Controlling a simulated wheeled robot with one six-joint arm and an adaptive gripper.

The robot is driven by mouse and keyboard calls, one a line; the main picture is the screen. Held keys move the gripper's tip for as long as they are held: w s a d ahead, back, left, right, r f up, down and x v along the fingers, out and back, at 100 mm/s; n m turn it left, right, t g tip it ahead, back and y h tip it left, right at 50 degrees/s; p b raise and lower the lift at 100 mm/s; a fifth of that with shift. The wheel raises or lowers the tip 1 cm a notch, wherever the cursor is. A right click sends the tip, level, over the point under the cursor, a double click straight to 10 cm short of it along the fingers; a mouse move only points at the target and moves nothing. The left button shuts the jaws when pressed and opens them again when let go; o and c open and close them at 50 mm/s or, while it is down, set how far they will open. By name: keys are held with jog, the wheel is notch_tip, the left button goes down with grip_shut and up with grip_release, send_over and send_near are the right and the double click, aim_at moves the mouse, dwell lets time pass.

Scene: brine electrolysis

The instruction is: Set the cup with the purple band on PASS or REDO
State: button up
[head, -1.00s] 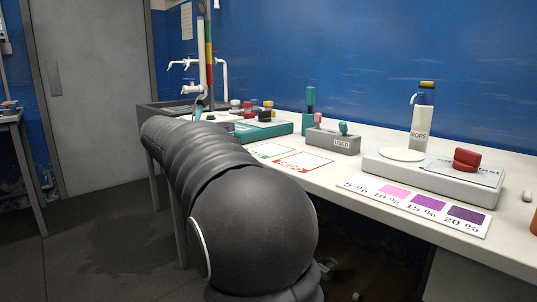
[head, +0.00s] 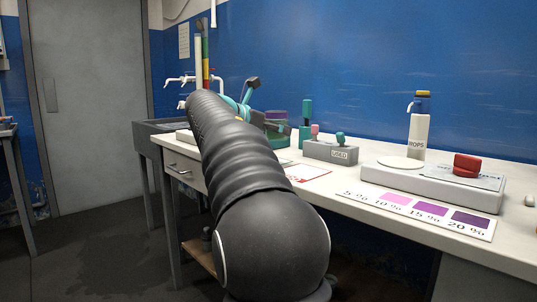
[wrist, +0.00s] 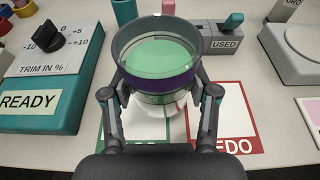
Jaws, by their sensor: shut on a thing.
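The cup with the purple band (wrist: 158,81) is upright between the fingers of my gripper (wrist: 159,92) in the wrist view, with pale green liquid inside. My gripper is shut on it. The cup also shows in the head view (head: 276,115), partly behind the gripper. The green-outlined card (wrist: 108,128) lies below and left of the cup; its word is mostly hidden by the cup and gripper. The red-outlined REDO card (wrist: 228,112) lies to the right, partly covered by a finger. I cannot tell the gap between cup and bench.
A teal trim box (wrist: 42,118) marked READY stands left of the cards. The grey USED holder (head: 331,153) is behind the cards. A white scale-like device (head: 432,187), a drops bottle (head: 418,133) and a percent colour chart (head: 420,211) are at the right.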

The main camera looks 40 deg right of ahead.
aim_at(268, 136)
jog(key=w+f, duration=0.1)
jog(key=w, duration=0.2)
jog(key=w+d+f, duration=0.1)
jog(key=shift+w+f, duration=0.2)
jog(key=shift+f, duration=0.15)
jog(key=shift+f+b, duration=0.95)
jog(key=shift+f, duration=1.05)
jog(key=shift+f, duration=0.2)
jog(key=o, duration=1.3)
jog(key=shift+r, duration=0.15)
jog(key=w+p+v, duration=0.1)
jog(key=p+v, duration=0.1)
jog(key=v, duration=1)
jog(key=shift+s, duration=0.45)
